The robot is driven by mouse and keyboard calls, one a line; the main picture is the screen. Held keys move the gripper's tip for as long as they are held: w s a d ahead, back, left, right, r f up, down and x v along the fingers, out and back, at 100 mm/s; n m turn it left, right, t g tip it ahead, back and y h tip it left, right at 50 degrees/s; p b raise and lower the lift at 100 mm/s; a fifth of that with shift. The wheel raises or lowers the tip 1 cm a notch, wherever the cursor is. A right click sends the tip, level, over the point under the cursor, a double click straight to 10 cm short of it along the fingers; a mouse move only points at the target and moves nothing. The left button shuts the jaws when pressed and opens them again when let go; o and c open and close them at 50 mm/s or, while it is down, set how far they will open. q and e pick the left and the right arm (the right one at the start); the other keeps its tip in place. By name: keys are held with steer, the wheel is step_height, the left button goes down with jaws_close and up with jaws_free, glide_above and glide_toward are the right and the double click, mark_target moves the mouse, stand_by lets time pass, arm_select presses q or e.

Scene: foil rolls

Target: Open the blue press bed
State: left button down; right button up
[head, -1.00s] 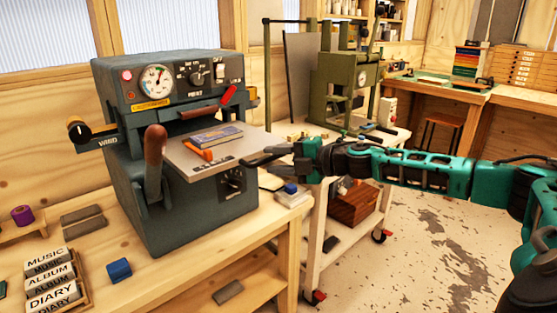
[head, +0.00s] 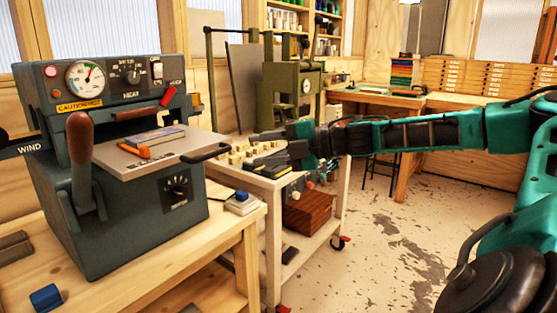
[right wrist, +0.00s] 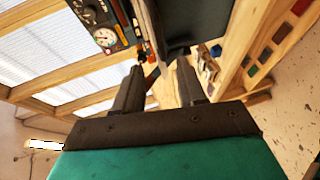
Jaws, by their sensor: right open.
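The blue-grey press (head: 125,165) stands on the wooden bench at left. Its grey bed plate (head: 120,160) sticks out of the front and bears a blue book (head: 155,136) with an orange piece beside it. The black bed handle (head: 207,152) is on the plate's front edge, clear of any gripper. My right gripper (head: 252,150) is open and empty, a little to the right of the handle. Its two fingers show apart in the right wrist view (right wrist: 157,68), with a dark surface beyond them. My left gripper is out of view.
A brown-gripped lever (head: 80,145) stands upright at the press's front. A white trolley (head: 272,190) with small blocks and a green press (head: 290,85) is behind my right gripper. A blue block (head: 46,297) lies on the bench. Floor to the right is open.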

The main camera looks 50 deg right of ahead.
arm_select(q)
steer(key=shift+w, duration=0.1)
arm_select(e)
steer(key=shift+v, duration=1.5)
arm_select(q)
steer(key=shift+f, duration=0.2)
arm_select(e)
steer(key=w+a+f+m+g+y+p, duration=0.15)
steer(key=a+f+m+p, duration=0.4)
steer(key=a+f, duration=1.55)
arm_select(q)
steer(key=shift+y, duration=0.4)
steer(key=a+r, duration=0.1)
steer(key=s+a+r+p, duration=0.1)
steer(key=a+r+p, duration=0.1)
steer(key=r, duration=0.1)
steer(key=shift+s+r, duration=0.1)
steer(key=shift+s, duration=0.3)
arm_select(e)
steer(key=s+a+f+m+g+h, duration=0.1)
steer(key=s+a+f+m+h, duration=0.2)
steer(key=s+f+m, duration=0.4)
steer(key=s+a+f+m+h, duration=0.3)
steer(key=s+a+f+m, duration=0.1)
steer(key=s+f+m, duration=0.3)
steer(key=shift+s+g+h, duration=0.35)
steer(key=shift+s, duration=0.15)
